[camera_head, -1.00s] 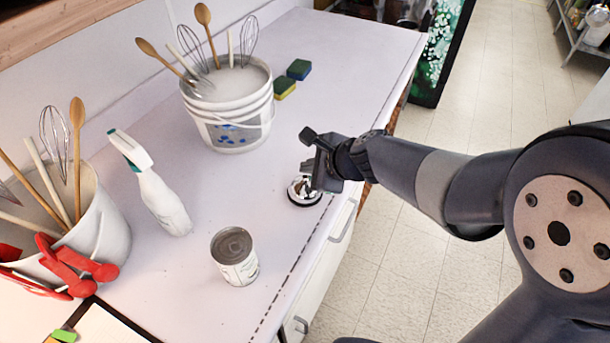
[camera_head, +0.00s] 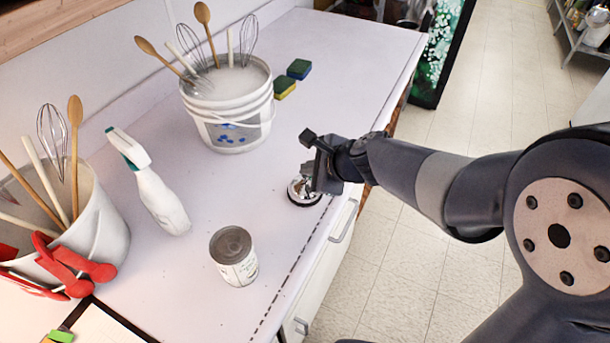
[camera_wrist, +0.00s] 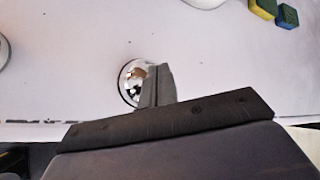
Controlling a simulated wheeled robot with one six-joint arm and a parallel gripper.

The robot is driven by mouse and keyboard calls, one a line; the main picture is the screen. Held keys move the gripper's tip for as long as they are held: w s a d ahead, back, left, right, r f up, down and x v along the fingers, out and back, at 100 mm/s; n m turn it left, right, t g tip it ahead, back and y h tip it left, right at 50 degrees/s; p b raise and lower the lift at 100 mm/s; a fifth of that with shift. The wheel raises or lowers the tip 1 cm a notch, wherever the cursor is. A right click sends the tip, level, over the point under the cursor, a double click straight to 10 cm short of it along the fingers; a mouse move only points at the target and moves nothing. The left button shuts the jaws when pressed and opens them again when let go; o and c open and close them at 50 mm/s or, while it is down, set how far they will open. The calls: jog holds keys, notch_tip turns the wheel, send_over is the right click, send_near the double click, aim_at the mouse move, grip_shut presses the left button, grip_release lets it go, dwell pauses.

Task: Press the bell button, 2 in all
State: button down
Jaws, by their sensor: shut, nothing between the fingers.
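The bell (camera_head: 303,192) is a small shiny chrome dome on a dark base, standing on the counter near its front edge. My gripper (camera_head: 318,188) points down right over the bell and covers its right part in the head view. In the wrist view the bell (camera_wrist: 134,82) shows at the left of my shut fingers (camera_wrist: 158,84), which hide part of it. The fingers hold nothing. The bell's button is not clearly seen, and I cannot tell whether the fingertips touch it.
A can (camera_head: 234,256) and a spray bottle (camera_head: 160,195) stand left of the bell. A white bucket (camera_head: 228,115) with utensils stands behind, with two sponges (camera_head: 292,77) beside it. Another utensil bucket (camera_head: 100,225) is at the left. The counter right behind the bell is clear.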

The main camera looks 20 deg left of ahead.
jog(key=shift+f+b, duration=0.55)
dwell(0.4)
jog(key=shift+r, duration=0.1)
jog(key=shift+r+p, duration=0.9)
jog(key=shift+r, duration=0.1)
notch_tip(320, 180, up, 5)
jog(key=p, duration=0.4)
jog(key=shift+p, duration=0.35)
dwell(0.4)
